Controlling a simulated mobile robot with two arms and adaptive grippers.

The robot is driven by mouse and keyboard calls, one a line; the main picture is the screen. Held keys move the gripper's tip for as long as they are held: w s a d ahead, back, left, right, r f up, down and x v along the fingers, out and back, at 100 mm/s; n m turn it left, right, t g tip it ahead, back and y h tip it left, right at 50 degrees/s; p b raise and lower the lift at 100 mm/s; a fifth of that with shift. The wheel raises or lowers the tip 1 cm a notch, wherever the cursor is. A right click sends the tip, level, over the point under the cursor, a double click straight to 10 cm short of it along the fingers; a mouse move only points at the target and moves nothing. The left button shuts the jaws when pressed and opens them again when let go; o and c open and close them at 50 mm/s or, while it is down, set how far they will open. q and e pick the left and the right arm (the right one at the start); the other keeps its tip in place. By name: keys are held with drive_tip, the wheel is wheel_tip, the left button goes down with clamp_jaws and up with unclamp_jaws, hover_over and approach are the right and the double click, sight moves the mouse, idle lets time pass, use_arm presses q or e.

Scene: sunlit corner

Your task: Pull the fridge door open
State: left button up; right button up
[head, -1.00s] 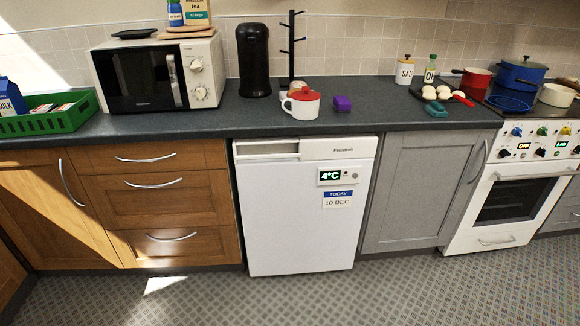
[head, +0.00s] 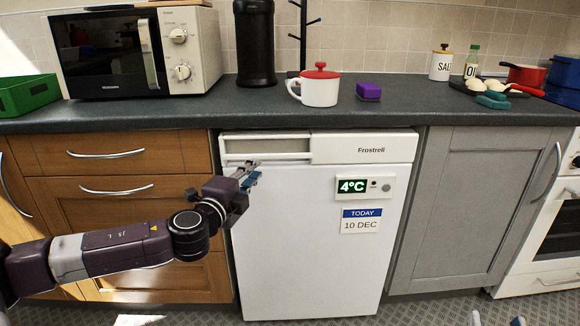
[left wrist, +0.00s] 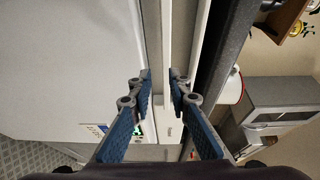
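The white fridge (head: 300,240) stands under the counter with its door shut. A recessed grip (head: 267,147) runs along the top left of the door, beside the name plate. My left gripper (head: 252,176) is in front of the door's upper left, just below that recess. In the left wrist view its two blue-padded fingers (left wrist: 164,76) are apart, with the pale strips at the door's top edge beyond and between them. I cannot tell whether they touch the door. Only the fingertips of my right gripper (head: 497,320) show at the bottom edge, apart and empty.
Wooden drawers (head: 115,190) stand left of the fridge and a grey cabinet (head: 480,210) right of it. The dark counter (head: 400,112) overhangs the door, carrying a red-lidded mug (head: 319,90) and purple box (head: 368,92). Some patterned floor shows below.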

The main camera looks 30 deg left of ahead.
sight(267, 158)
use_arm(q)
drive_tip(key=w, duration=0.4)
drive_tip(key=w+r, duration=0.1)
drive_tip(key=w, duration=0.1)
drive_tip(key=shift+w+a, duration=0.2)
drive_tip(key=shift+w, duration=0.1)
drive_tip(key=shift+w+f, duration=0.1)
drive_tip(key=shift+w, duration=0.5)
use_arm(e)
drive_tip(key=shift+s+d+r+t, duration=0.1)
drive_tip(key=shift+s+r+t, duration=0.05)
drive_tip(key=shift+r, duration=0.25)
drive_tip(key=shift+s+d+r+t, duration=0.1)
drive_tip(key=shift+r+t, duration=0.05)
drive_tip(key=shift+r, duration=0.2)
use_arm(q)
drive_tip(key=shift+c, duration=0.4)
clamp_jaws()
